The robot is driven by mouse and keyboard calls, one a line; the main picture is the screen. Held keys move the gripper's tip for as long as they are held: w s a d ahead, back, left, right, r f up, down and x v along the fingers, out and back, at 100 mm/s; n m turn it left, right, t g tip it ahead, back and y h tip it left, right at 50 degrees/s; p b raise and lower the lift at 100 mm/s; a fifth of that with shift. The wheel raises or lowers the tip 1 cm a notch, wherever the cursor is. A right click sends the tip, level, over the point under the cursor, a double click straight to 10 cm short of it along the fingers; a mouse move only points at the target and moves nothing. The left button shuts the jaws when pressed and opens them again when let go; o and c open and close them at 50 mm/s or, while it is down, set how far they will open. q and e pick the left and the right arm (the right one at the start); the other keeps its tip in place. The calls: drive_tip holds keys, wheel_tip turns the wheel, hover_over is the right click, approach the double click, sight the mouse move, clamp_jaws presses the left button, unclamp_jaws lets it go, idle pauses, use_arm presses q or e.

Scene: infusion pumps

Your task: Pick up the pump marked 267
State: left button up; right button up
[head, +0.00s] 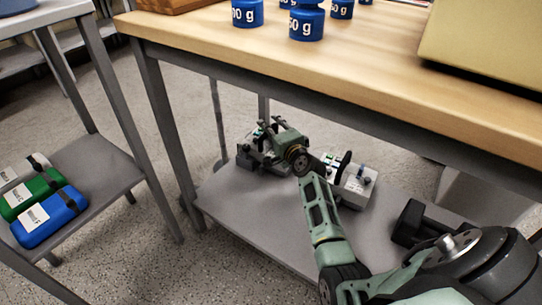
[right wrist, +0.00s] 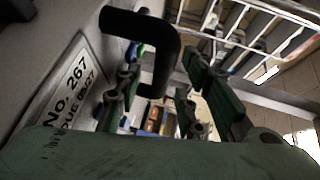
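In the right wrist view a pump marked 267 (right wrist: 68,95) fills the left side, its label plate tilted and close. Its black handle (right wrist: 165,58) reaches between the fingers of my right gripper (right wrist: 165,100). The fingers stand apart, with gaps visible beside the handle. In the head view my right gripper (head: 268,137) is low over a grey pump (head: 250,160) on the lower shelf and partly hides it. A second, whitish pump (head: 356,188) with a black handle stands to its right, partly behind my arm. My left gripper is not in view.
The lower shelf (head: 240,215) lies under a wooden tabletop (head: 200,30), whose front edge and legs frame the reach. Blue weights (head: 306,24) and a beige box (head: 485,45) stand on top. A side shelf at left holds green (head: 32,192) and blue (head: 50,218) packs.

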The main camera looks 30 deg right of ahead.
drive_tip(key=shift+w, duration=0.25)
drive_tip(key=shift+c, duration=0.4)
clamp_jaws()
drive_tip(key=shift+r, duration=0.1)
idle(0.3)
